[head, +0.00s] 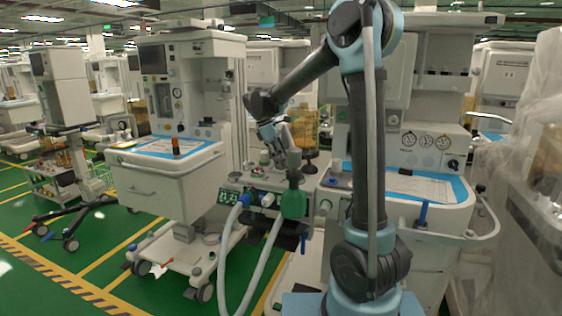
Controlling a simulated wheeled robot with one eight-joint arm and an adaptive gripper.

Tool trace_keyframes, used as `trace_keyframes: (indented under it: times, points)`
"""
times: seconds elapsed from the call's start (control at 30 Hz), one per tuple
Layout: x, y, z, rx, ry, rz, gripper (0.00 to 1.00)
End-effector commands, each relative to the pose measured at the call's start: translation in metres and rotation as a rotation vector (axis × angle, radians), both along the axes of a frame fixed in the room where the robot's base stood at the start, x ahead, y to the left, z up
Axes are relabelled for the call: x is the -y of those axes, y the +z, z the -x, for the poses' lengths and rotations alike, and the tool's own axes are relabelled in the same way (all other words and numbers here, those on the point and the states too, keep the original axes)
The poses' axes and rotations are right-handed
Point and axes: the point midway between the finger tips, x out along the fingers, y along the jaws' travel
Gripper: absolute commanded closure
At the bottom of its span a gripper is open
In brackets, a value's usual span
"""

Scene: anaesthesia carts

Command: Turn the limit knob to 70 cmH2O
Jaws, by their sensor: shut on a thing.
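My gripper (279,158) reaches down from the upper left of my blue and dark arm to the top of the breathing-circuit block (262,182) on the middle anaesthesia cart. Its fingers are shut on what appears to be the limit knob on top of that block. The fingers hide most of the knob, and its scale marks are too small to read. A grey cylinder stands just right of the fingers, above a green bag mount (294,203). A green-lit display (228,197) sits at the block's front left.
Pale hoses (262,265) hang from the block's front ports. An amber absorber canister (304,127) stands close behind the gripper. Carts with blue-edged worktops (168,147) stand left and right (425,187). A plastic-draped unit (522,160) is at far right. Green floor is open at lower left.

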Motion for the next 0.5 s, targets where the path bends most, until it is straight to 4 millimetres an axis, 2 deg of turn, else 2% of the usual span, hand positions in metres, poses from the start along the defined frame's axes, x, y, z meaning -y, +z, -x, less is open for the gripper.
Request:
trace_keyframes:
  times: [0.2,0.5]
  points:
    - [-0.0005,0.0008,-0.0034,0.005,-0.142,-0.001,0.87]
    - [-0.0003,0.0009,-0.0032,0.006,-0.249,0.0,0.87]
